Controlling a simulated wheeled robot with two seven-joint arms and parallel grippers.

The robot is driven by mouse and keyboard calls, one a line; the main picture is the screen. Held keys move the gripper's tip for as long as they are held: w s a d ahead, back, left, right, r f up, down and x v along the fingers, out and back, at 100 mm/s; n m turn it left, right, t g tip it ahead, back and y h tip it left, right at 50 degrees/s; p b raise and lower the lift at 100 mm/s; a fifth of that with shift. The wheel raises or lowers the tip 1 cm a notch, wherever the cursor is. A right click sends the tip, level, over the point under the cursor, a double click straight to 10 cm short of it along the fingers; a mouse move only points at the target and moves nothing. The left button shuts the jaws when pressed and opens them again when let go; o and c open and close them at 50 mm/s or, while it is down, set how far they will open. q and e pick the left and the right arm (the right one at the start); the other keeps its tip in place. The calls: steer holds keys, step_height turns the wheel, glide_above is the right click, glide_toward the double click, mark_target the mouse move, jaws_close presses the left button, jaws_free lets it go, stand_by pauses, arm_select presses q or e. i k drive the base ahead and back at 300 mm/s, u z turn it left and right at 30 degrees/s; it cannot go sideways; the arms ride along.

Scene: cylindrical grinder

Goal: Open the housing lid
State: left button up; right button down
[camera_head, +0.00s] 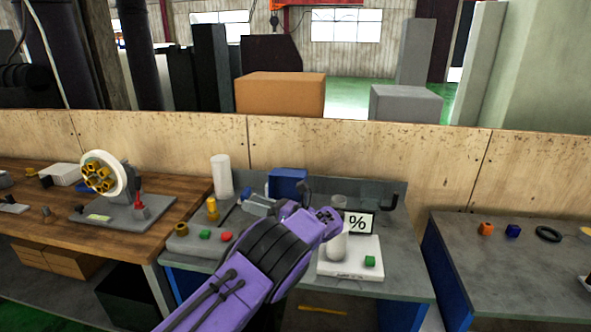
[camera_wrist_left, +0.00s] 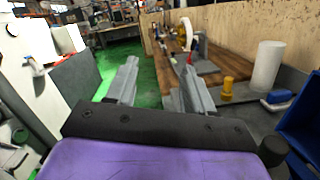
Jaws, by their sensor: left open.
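A blue box-like housing (camera_head: 288,181) stands at the back of the middle bench. Its near part is hidden by my arm, and I cannot tell where its lid ends. What looks like the same blue housing (camera_wrist_left: 304,122) fills the right edge of the left wrist view. My left gripper (camera_head: 260,203) is open and empty, in front of the blue housing and pointing left. In the left wrist view the spread fingers (camera_wrist_left: 159,88) have nothing between them, and the housing is to their right, apart from them. My right gripper is not in view.
A wooden bench (camera_head: 35,216) is at left.

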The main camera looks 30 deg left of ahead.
mark_target(282, 182)
steer(key=i, duration=1.5)
